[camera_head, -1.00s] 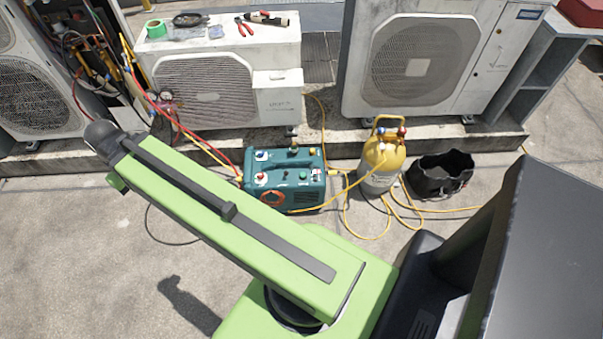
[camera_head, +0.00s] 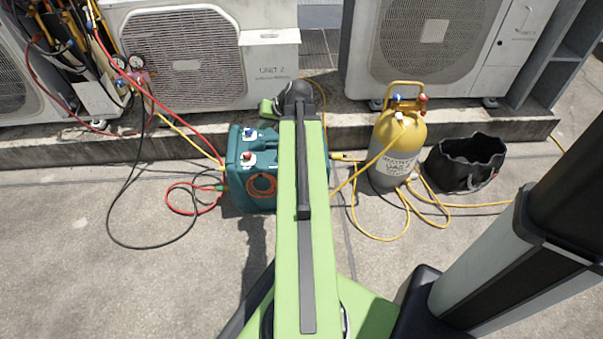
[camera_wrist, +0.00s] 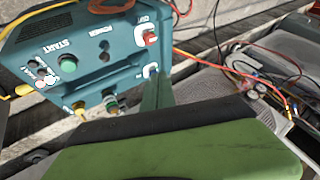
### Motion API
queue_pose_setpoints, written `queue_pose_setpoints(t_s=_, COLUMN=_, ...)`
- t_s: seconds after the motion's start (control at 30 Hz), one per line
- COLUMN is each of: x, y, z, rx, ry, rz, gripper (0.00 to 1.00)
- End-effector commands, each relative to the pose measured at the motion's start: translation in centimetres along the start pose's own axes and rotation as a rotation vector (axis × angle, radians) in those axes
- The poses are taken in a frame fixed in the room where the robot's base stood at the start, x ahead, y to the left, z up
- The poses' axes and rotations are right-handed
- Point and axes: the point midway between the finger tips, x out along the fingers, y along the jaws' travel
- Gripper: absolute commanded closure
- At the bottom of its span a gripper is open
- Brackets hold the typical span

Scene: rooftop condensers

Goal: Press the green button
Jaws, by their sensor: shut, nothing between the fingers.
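The green button (camera_wrist: 68,63) is on the panel of the teal recovery machine (camera_wrist: 100,60), beside the word START in the wrist view. A small red button sits near it. In the head view the machine (camera_head: 240,185) stands on the ground, and my arm covers its right part, so the green button is hidden there. My gripper (camera_wrist: 157,90) appears shut and empty in the wrist view, near the blue and red valve knobs. It is right of the green button and apart from it. In the head view my arm's end hides the fingers.
A yellow and grey gas cylinder (camera_head: 398,150) and a black bag (camera_head: 465,165) stand right of the machine. Red, yellow and black hoses lie around it. Condenser units (camera_head: 185,60) stand on a low ledge behind. Bare concrete lies in front at the left.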

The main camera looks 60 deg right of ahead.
Motion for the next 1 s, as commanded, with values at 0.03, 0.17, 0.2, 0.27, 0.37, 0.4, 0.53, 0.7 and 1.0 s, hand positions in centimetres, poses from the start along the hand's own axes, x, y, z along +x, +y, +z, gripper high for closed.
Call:
queue_pose_setpoints(t_s=0.03, x=1.7, y=4.3, z=0.5, rx=0.039, ry=0.043, rz=0.005, gripper=1.00)
queue_pose_setpoints(t_s=0.17, x=1.2, y=10.7, z=-0.2, rx=0.112, ry=0.137, rz=0.011, gripper=1.00)
queue_pose_setpoints(t_s=0.2, x=1.0, y=12.0, z=-0.4, rx=0.127, ry=0.159, rz=0.012, gripper=1.00)
queue_pose_setpoints(t_s=0.27, x=0.7, y=13.6, z=-0.5, rx=0.144, ry=0.183, rz=0.015, gripper=1.00)
queue_pose_setpoints(t_s=0.37, x=0.2, y=14.8, z=-0.7, rx=0.160, ry=0.205, rz=0.017, gripper=1.00)
queue_pose_setpoints(t_s=0.4, x=0.0, y=15.0, z=-0.8, rx=0.162, ry=0.209, rz=0.017, gripper=1.00)
queue_pose_setpoints(t_s=0.53, x=-0.2, y=14.9, z=-0.9, rx=0.163, ry=0.210, rz=0.017, gripper=1.00)
queue_pose_setpoints(t_s=0.7, x=-0.1, y=14.9, z=-0.9, rx=0.163, ry=0.209, rz=0.017, gripper=1.00)
queue_pose_setpoints(t_s=1.0, x=1.6, y=15.9, z=0.1, rx=0.163, ry=0.208, rz=0.018, gripper=1.00)
